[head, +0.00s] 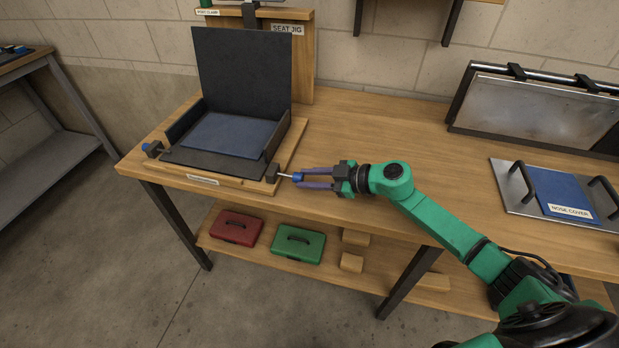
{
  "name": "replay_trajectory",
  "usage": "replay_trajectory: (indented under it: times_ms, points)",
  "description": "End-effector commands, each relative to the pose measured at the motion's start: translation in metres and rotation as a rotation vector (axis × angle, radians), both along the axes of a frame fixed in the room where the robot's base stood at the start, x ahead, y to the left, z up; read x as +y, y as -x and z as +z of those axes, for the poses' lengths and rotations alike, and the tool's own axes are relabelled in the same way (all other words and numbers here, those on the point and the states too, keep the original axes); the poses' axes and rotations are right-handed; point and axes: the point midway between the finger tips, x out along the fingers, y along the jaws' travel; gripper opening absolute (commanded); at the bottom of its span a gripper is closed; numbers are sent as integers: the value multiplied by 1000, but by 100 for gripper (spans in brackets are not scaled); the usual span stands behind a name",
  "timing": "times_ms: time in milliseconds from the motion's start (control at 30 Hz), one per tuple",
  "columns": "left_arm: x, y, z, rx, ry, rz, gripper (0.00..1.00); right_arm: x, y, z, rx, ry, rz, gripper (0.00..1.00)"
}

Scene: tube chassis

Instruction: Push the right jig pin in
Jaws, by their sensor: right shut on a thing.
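The seat jig (231,184) is a wooden base with low side walls on the left of the workbench. A dark upright panel (241,75) and a blue pad (229,133) are in it. The right jig pin (297,177) has a blue knob, and its metal shaft sticks out to the right of a dark block (272,173). My right gripper (304,178) is shut on the pin's knob, coming from the right. The left jig pin (147,147) has a blue knob close against its block. My left gripper is not in view.
A metal plate with a blue nose cover (562,192) and black handles lies on the bench at right. A framed metal panel (537,108) leans behind it. Red (236,228) and green (297,245) cases sit on the lower shelf. The bench middle (380,130) is clear.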

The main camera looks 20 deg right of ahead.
Motion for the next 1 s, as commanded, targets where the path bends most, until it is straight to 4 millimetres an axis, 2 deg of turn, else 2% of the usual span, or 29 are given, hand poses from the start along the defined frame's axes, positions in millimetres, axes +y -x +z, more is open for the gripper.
replay_trajectory:
  times_ms: [167,333,467,733,767,833,1000]
  points:
    - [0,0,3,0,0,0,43,3,-2,0,2,-1,0,0]
    - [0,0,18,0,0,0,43,26,-17,4,1,-4,-2,0]
    - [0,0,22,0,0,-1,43,40,-24,1,2,0,1,0]
    - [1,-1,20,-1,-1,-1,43,41,-26,-1,0,0,1,0]
    - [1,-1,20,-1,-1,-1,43,41,-26,-1,0,0,1,36]
    - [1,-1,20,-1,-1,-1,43,41,-26,-1,0,0,1,63]
    - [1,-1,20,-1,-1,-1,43,41,-26,0,0,0,0,63]
